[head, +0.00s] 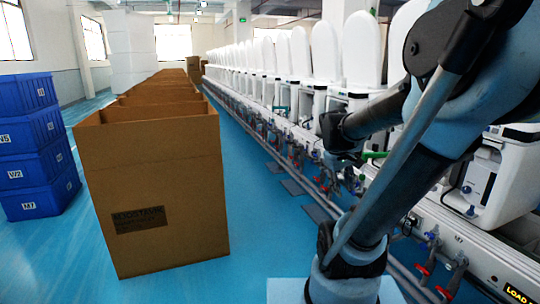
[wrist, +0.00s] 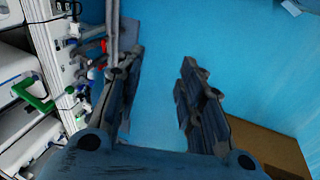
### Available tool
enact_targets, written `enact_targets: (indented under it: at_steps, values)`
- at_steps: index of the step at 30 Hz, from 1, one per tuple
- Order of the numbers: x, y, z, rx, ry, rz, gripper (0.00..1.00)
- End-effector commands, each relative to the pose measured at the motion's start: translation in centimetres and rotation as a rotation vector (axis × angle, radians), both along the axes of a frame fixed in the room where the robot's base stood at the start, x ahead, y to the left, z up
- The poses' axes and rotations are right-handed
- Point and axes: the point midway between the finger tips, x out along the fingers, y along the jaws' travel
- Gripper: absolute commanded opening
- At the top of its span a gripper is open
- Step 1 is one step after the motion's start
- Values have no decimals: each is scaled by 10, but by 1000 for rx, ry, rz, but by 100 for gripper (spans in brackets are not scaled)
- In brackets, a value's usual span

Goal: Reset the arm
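My gripper (wrist: 158,75) shows in the wrist view with its two fingers spread apart. Only blue floor shows between them, and nothing is held. In the head view my arm (head: 400,170) is bent on the right side, in front of the row of toilets. The gripper end (head: 342,158) is small and dark there, close to the valves along the line, and its fingers are hard to make out. I cannot tell whether it touches anything there.
White toilets (head: 325,55) stand in a long row on the test line at right. Red and blue valves (head: 425,270) stick out below. An open cardboard box (head: 165,200) leads a row at left. Blue crates (head: 35,145) are stacked far left. Blue floor (head: 255,180) lies free between boxes and line.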

Motion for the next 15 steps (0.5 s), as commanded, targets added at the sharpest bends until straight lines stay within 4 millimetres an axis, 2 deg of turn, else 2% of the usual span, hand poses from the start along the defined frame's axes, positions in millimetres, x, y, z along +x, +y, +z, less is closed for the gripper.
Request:
enact_targets:
  at_steps: [1, 6, 15]
  values:
    - [-13, 4, -5, 25, -4, -21, 35]
    - [-51, 21, -21, 117, -13, -95, 35]
    - [-106, 50, -53, 265, -16, -220, 35]
